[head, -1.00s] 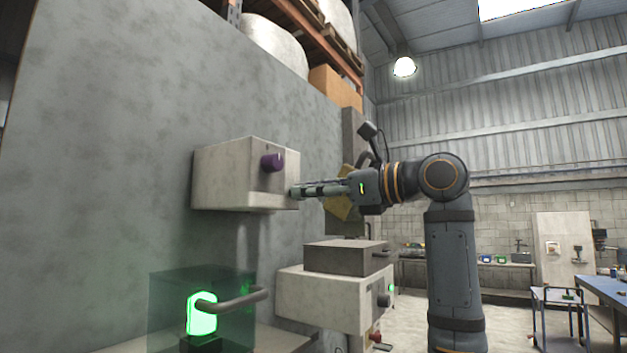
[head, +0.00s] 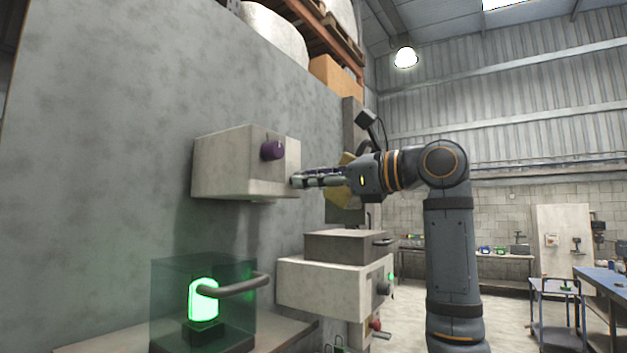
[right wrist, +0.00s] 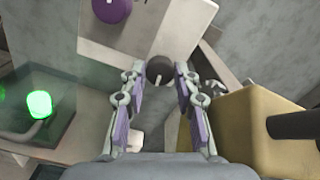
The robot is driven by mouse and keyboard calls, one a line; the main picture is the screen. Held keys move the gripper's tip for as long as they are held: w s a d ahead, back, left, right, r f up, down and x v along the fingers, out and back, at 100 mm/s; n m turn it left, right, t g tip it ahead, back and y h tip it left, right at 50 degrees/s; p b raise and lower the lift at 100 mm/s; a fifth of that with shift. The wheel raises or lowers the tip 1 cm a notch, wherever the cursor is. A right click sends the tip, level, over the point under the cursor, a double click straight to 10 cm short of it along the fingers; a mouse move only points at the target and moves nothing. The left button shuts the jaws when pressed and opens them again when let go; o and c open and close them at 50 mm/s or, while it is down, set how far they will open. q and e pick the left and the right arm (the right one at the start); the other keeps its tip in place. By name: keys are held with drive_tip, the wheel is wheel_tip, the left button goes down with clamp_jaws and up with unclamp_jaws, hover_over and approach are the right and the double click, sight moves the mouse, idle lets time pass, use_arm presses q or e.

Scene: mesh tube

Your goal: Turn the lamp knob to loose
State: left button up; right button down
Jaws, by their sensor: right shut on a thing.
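A pale upper box (head: 225,165) is mounted on the grey wall and has a purple knob (head: 272,151) on its front. My right gripper (head: 297,181) reaches in from the right at this box's lower right edge. In the head view the fingers hide this knob. The purple knob also shows at the top of the right wrist view (right wrist: 112,9), apart from the fingers. A green glowing lamp (head: 203,300) stands in a clear case. My left gripper is not in view.
A second pale box (head: 325,290) with a dark knob (head: 384,286) stands below my right arm. A yellow block (right wrist: 245,135) is close beside the right finger in the wrist view. A grey handle (head: 235,287) sticks out from the lamp's case.

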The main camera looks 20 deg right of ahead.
drive_tip(key=shift+w+f+n, duration=0.1)
drive_tip(key=shift+f+n, duration=0.05)
drive_tip(key=shift+n, duration=5.55)
drive_tip(key=shift+s+f+n, duration=0.1)
drive_tip(key=shift+f+n, duration=0.05)
drive_tip(key=shift+n, duration=5.55)
drive_tip(key=shift+w+f+n, duration=0.1)
drive_tip(key=shift+f+n, duration=0.05)
drive_tip(key=shift+n, duration=5.55)
drive_tip(key=c, duration=1.3)
unclamp_jaws()
drive_tip(key=shift+d+r, duration=0.1)
